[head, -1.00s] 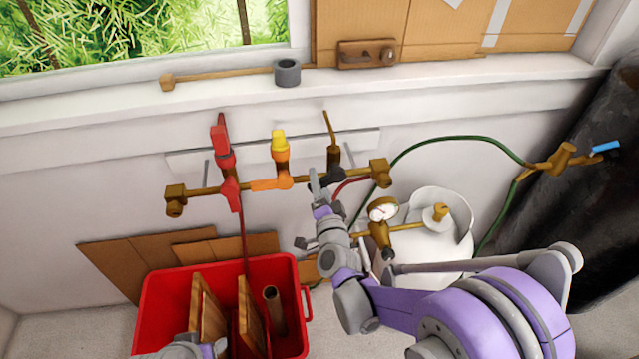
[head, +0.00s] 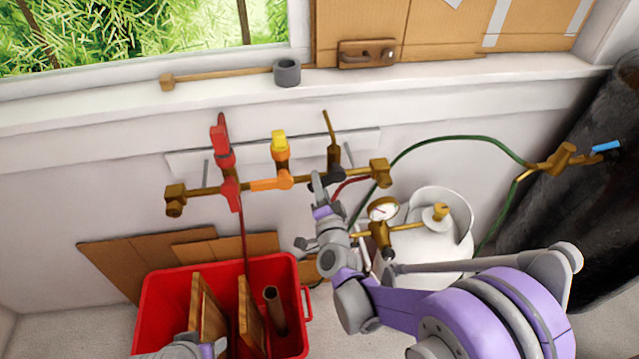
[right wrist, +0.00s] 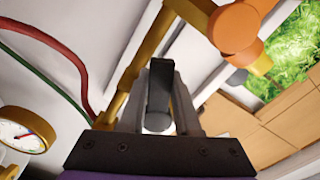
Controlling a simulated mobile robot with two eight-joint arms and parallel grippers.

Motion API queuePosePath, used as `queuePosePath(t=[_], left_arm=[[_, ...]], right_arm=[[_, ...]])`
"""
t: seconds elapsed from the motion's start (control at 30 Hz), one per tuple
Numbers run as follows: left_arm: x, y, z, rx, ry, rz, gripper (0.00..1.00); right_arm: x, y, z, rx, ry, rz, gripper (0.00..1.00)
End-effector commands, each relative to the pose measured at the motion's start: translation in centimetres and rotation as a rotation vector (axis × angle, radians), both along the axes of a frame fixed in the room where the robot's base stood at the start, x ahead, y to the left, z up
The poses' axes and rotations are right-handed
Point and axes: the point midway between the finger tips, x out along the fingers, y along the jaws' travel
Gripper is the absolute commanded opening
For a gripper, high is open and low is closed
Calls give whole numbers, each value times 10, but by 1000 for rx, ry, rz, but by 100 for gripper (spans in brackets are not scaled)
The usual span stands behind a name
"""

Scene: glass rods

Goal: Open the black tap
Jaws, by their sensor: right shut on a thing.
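The black tap (head: 330,176) sits near the right end of the brass pipe (head: 310,182) on the wall. My right gripper (head: 319,183) reaches up to it from below in the head view. In the right wrist view, the black tap handle (right wrist: 160,92) stands between the two fingers of my right gripper (right wrist: 160,105), which is shut on it. The fingers partly hide the handle in the head view. What seems to be my left gripper (head: 208,347) shows only partly at the bottom edge, over the red crate, and its jaws cannot be made out.
A yellow-orange tap (head: 280,150) and a red tap (head: 222,145) are left of the black one. A gauge (head: 383,209) and a white cylinder (head: 455,215) stand to the right. A red crate (head: 160,300) is below. A green hose (head: 450,138) arcs right.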

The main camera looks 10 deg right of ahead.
Motion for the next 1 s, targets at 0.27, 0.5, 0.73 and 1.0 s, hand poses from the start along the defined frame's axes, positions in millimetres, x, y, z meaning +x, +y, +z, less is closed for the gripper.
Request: queuePosePath(t=[0.27,0.5,0.73,1.0], left_arm=[[0,0,0,0,0,0,61],[0,0,0,0,0,0,61],[0,0,0,0,0,0,61],[-1,0,-6,0,2,0,61]], right_arm=[[0,0,0,0,0,0,0],[0,0,0,0,0,0,0],[0,0,0,-1,0,1,0],[0,-2,-4,-64,1,1,0]])
